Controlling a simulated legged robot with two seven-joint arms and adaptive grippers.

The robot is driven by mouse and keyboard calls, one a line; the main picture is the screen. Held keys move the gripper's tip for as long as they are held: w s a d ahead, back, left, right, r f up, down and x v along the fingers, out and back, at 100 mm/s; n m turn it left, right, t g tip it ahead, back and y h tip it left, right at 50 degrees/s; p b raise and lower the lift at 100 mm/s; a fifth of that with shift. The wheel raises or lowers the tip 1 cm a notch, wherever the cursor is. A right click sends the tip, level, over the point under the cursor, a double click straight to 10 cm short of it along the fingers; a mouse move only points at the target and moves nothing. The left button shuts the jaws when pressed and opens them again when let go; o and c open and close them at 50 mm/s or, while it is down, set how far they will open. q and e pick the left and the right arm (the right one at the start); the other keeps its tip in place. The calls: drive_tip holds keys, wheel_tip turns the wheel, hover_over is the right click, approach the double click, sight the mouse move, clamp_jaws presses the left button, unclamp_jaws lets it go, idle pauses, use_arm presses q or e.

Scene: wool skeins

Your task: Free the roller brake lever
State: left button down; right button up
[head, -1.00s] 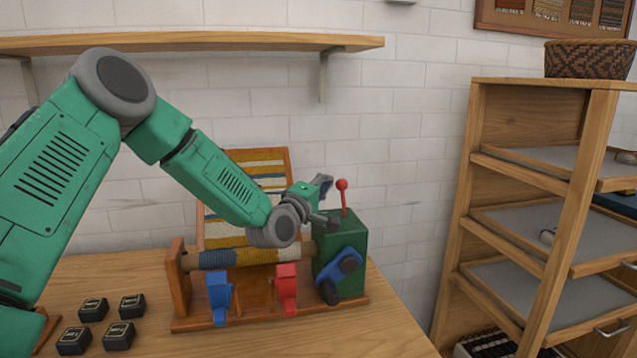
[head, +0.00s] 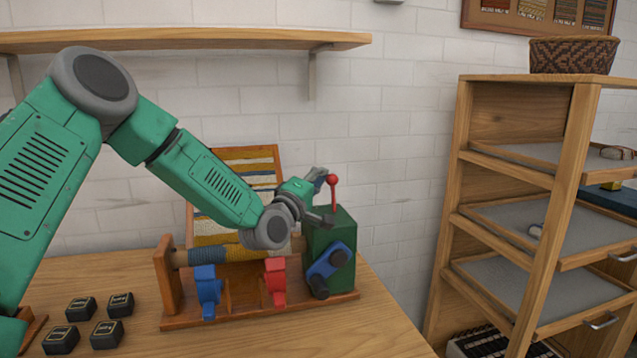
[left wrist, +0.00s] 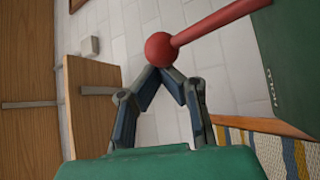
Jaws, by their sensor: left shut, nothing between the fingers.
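The brake lever is a red rod with a red ball (head: 332,179), standing upright on top of a green box (head: 343,228) at the right end of the wooden roller stand (head: 235,314). My left gripper (head: 321,181) is beside the ball, on its left, with its fingers shut and empty. In the left wrist view the ball (left wrist: 161,49) appears right at the meeting fingertips (left wrist: 163,70); whether they touch cannot be told. The green box (left wrist: 290,60) fills that view's upper right corner. My right gripper is not in view.
A blue crank (head: 331,263) is on the box's front. A blue clamp (head: 208,288) and a red clamp (head: 275,281) stand before the yarn-wound roller (head: 232,253). Several black boxes (head: 107,334) lie at left. A wooden shelf unit (head: 459,180) stands at right.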

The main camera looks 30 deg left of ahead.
use_arm(q)
drive_tip(key=shift+s+d+f+m+t+b, duration=0.15)
drive_tip(key=shift+s+d+m+t+b, duration=0.25)
drive_tip(key=shift+d+m+t+b, duration=0.25)
drive_tip(key=shift+a+h, duration=0.1)
drive_tip(key=shift+h, duration=0.2)
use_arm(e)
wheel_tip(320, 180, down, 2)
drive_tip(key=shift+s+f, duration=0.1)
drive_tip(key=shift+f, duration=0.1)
use_arm(q)
drive_tip(key=shift+s+f, duration=0.1)
drive_tip(key=shift+s, duration=0.05)
drive_tip(key=v, duration=0.7)
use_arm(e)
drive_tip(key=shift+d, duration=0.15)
use_arm(q)
drive_tip(key=shift+a, duration=0.1)
